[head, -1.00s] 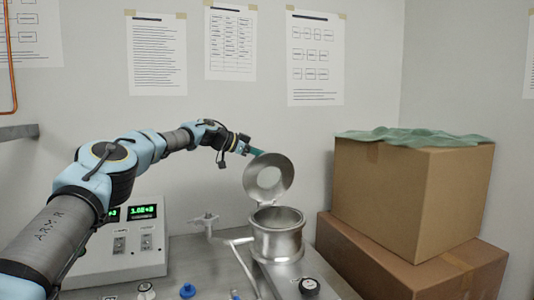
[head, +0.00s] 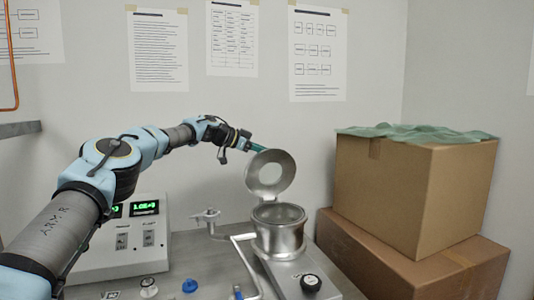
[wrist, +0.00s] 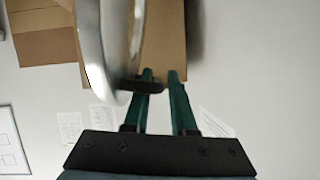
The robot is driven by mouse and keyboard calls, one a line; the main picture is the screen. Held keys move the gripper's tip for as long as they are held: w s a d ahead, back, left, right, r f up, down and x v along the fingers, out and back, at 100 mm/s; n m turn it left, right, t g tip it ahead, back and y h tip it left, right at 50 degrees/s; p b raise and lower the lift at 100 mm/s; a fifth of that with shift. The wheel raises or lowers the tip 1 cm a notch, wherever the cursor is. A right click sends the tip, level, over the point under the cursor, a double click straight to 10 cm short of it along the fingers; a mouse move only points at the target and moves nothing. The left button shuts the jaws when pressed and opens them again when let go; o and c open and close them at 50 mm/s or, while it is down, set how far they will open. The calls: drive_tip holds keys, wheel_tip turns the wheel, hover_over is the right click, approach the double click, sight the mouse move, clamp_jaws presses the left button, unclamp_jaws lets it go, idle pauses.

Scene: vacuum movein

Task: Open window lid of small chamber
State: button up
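The small chamber (head: 278,238) is a metal cylinder on the bench, with its mouth uncovered. Its round window lid (head: 288,177) stands raised above the rim, tilted up on the far side. My gripper (head: 258,147) is at the lid's upper left edge, with its green fingers behind or beside the lid. In the wrist view the lid (wrist: 92,45) is a blurred metal ring left of the fingers. A small black tab (wrist: 153,86) from the lid side crosses the left finger. My gripper (wrist: 160,74) has a gap between its fingertips and seems to grip nothing.
A control box (head: 135,245) with green displays stands left of the chamber. A metal valve or fitting (head: 207,217) sits between them. Stacked cardboard boxes (head: 385,190) with a green cloth (head: 410,135) stand close on the right. The wall is behind the lid.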

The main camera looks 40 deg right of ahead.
drive_tip(key=b+v, duration=0.4)
drive_tip(key=v, duration=0.6)
drive_tip(key=shift+a+r+b, duration=0.15)
drive_tip(key=shift+a+b, duration=0.15)
drive_tip(key=shift+b, duration=0.1)
drive_tip(key=shift+w, duration=0.1)
